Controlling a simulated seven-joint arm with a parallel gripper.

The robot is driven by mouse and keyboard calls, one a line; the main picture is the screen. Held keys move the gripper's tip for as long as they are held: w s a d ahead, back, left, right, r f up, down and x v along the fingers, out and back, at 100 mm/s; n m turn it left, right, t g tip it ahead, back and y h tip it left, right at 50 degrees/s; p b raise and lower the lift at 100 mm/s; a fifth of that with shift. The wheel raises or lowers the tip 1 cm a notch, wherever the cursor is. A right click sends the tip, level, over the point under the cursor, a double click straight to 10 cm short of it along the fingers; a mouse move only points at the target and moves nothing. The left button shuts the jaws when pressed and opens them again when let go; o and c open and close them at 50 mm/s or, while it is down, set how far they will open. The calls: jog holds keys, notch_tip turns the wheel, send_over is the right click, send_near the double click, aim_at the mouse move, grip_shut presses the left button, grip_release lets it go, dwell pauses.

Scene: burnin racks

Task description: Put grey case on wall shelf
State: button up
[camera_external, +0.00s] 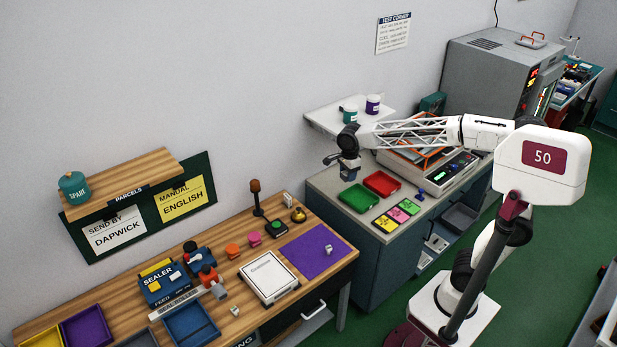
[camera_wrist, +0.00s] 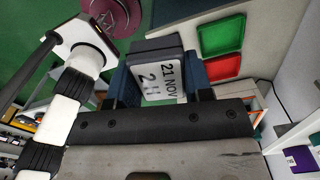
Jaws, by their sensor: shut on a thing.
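My gripper (camera_external: 347,160) hangs at the end of my outstretched arm, in front of the white wall shelf (camera_external: 322,121). It is shut on a small dark grey case (camera_external: 349,171). In the wrist view the grey case (camera_wrist: 145,49) sits between the fingers, with a white face reading "21 NOV". It is clear of the counter, above and left of the green tray. My wrist hides part of that shelf.
A green tray (camera_external: 358,198) and a red tray (camera_external: 382,184) lie on the grey counter beneath. A separate wooden shelf (camera_external: 130,180) at left carries a teal pot (camera_external: 73,188). A grey oven (camera_external: 490,75) stands at the right. The white shelf's left front looks bare.

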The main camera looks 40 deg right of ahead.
notch_tip(320, 180, up, 18)
jog(key=w+d+r, duration=0.2)
jog(key=w+d, duration=0.3)
jog(key=w, duration=0.5)
jog(key=w+d+r+m, duration=0.1)
jog(key=w+d+r, duration=0.1)
jog(key=w+d, duration=1.7)
jog(key=m, duration=0.1)
send_over(364, 103)
notch_tip(364, 103, down, 4)
jog(key=shift+w+d+f, duration=0.1)
jog(key=shift+w+f, duration=0.05)
jog(key=shift+f, duration=2.4)
jog(key=shift+f, duration=2.9)
